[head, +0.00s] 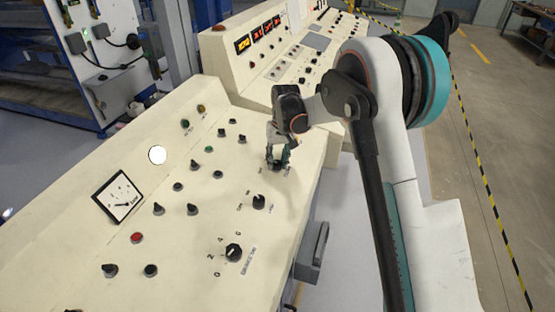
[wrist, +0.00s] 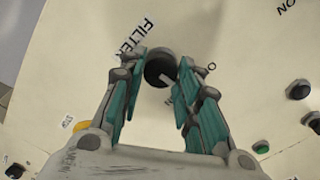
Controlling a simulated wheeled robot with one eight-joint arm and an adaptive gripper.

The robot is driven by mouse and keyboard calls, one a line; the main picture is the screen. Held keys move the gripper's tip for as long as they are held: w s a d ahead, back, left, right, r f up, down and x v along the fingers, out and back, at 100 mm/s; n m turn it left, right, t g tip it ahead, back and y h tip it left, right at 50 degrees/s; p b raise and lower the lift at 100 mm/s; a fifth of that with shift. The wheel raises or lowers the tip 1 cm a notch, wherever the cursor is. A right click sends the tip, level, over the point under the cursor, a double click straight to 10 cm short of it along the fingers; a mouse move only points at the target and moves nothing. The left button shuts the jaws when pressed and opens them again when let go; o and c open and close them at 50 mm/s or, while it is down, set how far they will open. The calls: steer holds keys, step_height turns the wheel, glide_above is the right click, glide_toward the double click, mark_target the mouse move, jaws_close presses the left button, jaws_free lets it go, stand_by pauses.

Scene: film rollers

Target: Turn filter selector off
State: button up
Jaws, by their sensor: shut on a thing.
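The filter selector is a round black knob (wrist: 160,62) with a pale pointer mark, on the cream panel in the wrist view. A "FILTER" label (wrist: 135,40) is at its left, and partly covered lettering lies to its right and below. My gripper (wrist: 163,78) has its teal-padded fingers on either side of the knob, shut on it. In the head view my gripper (head: 279,157) points down at the panel's right part and hides the knob there.
The cream console (head: 110,240) carries several other knobs, including a numbered black dial (head: 233,252) and a black selector (head: 259,202) close to my gripper. A gauge (head: 118,197) is at the left. A raised console with red displays (head: 262,34) stands behind.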

mark_target(280, 163)
steer(key=n, duration=0.4)
steer(key=shift+n, duration=0.4)
steer(key=shift+a, duration=0.1)
stand_by(0.3)
steer(key=o, duration=1.1)
steer(key=shift+c, duration=0.2)
step_height(280, 163, up, 12)
steer(key=d, duration=0.1)
steer(key=shift+s, duration=0.25)
steer(key=shift+d, duration=0.1)
